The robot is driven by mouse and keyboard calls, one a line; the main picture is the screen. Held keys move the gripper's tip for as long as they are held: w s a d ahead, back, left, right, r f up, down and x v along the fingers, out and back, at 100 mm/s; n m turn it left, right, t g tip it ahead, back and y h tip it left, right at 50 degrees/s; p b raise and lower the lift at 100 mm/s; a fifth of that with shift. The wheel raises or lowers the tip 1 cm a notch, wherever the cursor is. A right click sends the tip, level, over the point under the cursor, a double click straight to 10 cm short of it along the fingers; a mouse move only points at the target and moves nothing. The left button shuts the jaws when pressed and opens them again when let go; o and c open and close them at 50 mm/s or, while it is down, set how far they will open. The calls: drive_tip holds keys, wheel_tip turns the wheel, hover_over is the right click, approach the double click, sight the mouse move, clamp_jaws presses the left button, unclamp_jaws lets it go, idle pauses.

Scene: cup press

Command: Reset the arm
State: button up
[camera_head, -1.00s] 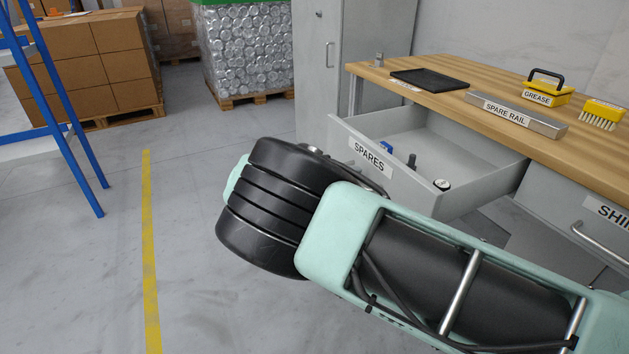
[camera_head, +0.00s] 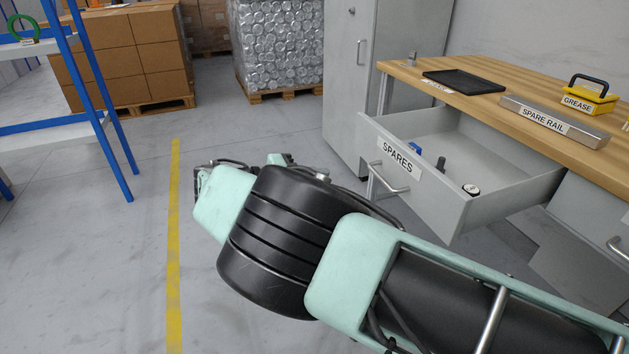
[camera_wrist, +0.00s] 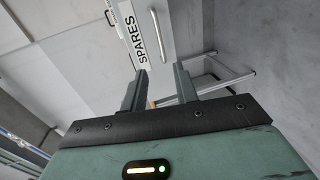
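My gripper (camera_wrist: 160,88) shows in the wrist view with its two fingers apart and nothing between them. It is open and points toward the front of the drawer labelled SPARES (camera_wrist: 138,40), apart from it. In the head view my arm crosses the lower middle, and its end is mostly hidden behind its own links. The SPARES drawer (camera_head: 400,165) stands pulled open under the workbench. Inside it lie a blue part (camera_head: 415,148), a dark upright piece (camera_head: 441,164) and a round white-and-black item (camera_head: 470,189).
The wooden workbench (camera_head: 480,75) bears a black tray (camera_head: 462,81), a spare rail (camera_head: 553,119) and a yellow grease box (camera_head: 588,97). A blue-framed shelf (camera_head: 107,140) stands at left. Boxes (camera_head: 130,60) and a wrapped pallet (camera_head: 278,45) stand behind. The floor around the yellow line (camera_head: 174,240) is clear.

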drive_tip(key=s+d+g+y, duration=0.5)
drive_tip(key=d+y, duration=0.1)
drive_tip(key=d, duration=0.3)
drive_tip(key=s+d+r+n+y, duration=0.1)
drive_tip(key=s+r+y, duration=0.15)
drive_tip(key=s, duration=0.65)
drive_tip(key=s+d+r+n+y, duration=0.15)
drive_tip(key=s+y, duration=0.25)
drive_tip(key=s, duration=0.6)
drive_tip(key=s+d+r+n+y, duration=0.1)
drive_tip(key=s+r+y, duration=0.2)
drive_tip(key=s, duration=0.6)
wheel_tip(320, 180, up, 18)
drive_tip(key=p, duration=1.8)
drive_tip(key=shift+s+d, duration=0.25)
drive_tip(key=shift+s, duration=0.05)
